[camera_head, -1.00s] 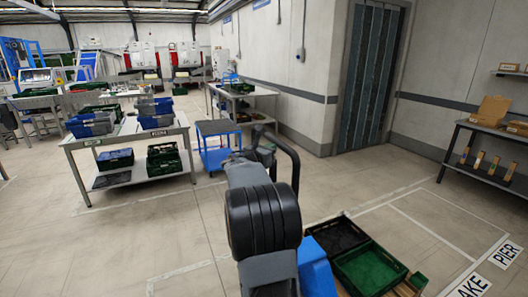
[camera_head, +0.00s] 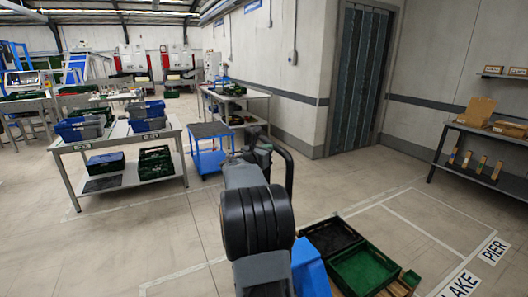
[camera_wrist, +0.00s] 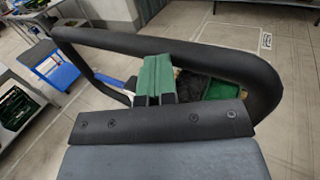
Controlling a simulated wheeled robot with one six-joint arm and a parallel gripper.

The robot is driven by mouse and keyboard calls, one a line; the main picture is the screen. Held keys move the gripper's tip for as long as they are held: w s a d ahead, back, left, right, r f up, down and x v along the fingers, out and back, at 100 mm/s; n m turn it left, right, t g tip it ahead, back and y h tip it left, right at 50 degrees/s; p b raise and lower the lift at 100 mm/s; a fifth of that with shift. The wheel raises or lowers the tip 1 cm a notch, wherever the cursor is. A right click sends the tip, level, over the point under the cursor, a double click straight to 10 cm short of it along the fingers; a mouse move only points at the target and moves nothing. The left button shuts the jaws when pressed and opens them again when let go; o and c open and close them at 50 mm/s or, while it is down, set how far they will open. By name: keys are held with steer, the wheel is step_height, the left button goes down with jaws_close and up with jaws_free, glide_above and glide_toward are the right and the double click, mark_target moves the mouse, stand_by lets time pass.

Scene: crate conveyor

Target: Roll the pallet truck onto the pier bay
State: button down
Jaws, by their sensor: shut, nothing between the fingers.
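The pallet truck shows in the head view as a blue body (camera_head: 309,268) with a black loop handle (camera_head: 287,168), partly hidden by my arm. A black crate (camera_head: 329,236) and a green crate (camera_head: 393,271) ride on its wooden load. In the wrist view the handle (camera_wrist: 262,85) loops around my gripper (camera_wrist: 152,75). The green fingertips are shut together with nothing between them, overlapping the far bar; I cannot tell whether they touch it. The pier bay (camera_head: 432,221) is a white-outlined floor area at the right, with a PIER sign (camera_head: 493,251).
A LAKE sign (camera_head: 461,285) lies on the floor nearer me. A shelf table (camera_head: 490,150) stands along the right wall. A blue cart (camera_head: 211,150) and a table with crates (camera_head: 118,140) stand at the left. The floor between the left table and the truck is clear.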

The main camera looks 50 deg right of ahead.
mark_target(275, 149)
steer(key=shift+s+d, duration=0.4)
steer(key=shift+d, duration=0.45)
steer(key=shift+s+d, duration=0.35)
steer(key=shift+d, duration=0.6)
steer(key=shift+d, duration=0.1)
